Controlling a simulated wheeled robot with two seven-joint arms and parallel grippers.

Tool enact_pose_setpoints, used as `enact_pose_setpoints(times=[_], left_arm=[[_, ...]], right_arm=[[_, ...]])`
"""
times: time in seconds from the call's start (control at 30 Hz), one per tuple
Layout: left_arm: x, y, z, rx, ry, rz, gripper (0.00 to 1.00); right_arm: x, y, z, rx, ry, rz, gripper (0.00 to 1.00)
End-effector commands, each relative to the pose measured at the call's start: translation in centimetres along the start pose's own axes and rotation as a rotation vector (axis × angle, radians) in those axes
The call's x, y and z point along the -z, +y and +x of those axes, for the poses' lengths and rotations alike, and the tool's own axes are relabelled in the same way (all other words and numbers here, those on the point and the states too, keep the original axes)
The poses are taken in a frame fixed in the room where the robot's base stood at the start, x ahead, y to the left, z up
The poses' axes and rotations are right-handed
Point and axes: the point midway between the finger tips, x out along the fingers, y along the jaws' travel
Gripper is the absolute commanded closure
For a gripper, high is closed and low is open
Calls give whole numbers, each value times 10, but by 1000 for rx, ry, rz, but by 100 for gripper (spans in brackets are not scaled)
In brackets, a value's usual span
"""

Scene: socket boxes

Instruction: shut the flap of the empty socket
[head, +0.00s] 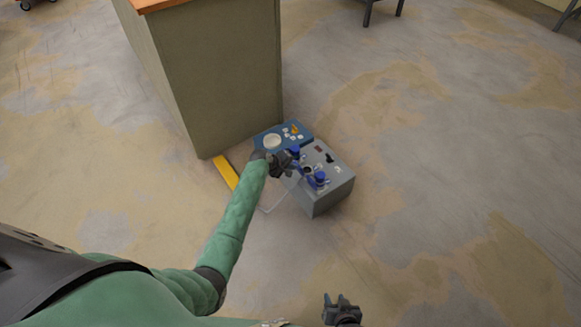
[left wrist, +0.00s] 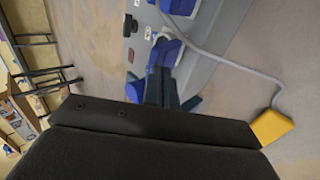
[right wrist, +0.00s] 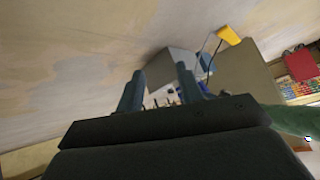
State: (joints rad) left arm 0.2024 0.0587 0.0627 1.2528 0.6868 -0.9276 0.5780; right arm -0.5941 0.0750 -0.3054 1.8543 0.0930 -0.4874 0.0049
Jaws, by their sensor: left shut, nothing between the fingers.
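A grey socket box (head: 325,195) stands on the floor with blue sockets on its top. The nearer blue socket (head: 318,180) shows in the head view; a grey cable runs from a blue socket (left wrist: 180,6) in the left wrist view. The other blue socket (left wrist: 165,52) has no cable visible at it and lies right at my left fingertips. My left gripper (head: 285,160) is shut and empty, low over the box's left side; it partly hides that socket, so its flap's angle and any contact are unclear. My right gripper (head: 343,308) is open and empty, far from the box.
A blue panel (head: 270,128) with a round white disc adjoins the box's far side. A tall grey-green cabinet (head: 220,80) stands behind it on the left. A yellow block (left wrist: 271,127) is at the cable's end. Floor to the right is clear.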

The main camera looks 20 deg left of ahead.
Motion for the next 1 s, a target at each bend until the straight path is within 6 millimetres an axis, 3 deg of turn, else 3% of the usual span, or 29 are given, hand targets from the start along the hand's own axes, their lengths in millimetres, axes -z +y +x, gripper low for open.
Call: enact_pose_setpoints(times=[0.47,1.0], left_arm=[[0,2,0,20,0,1,100],[0,5,1,41,-1,0,100]], right_arm=[[-37,0,-5,-2,-98,16,64],[-13,0,-8,0,-69,9,64]])
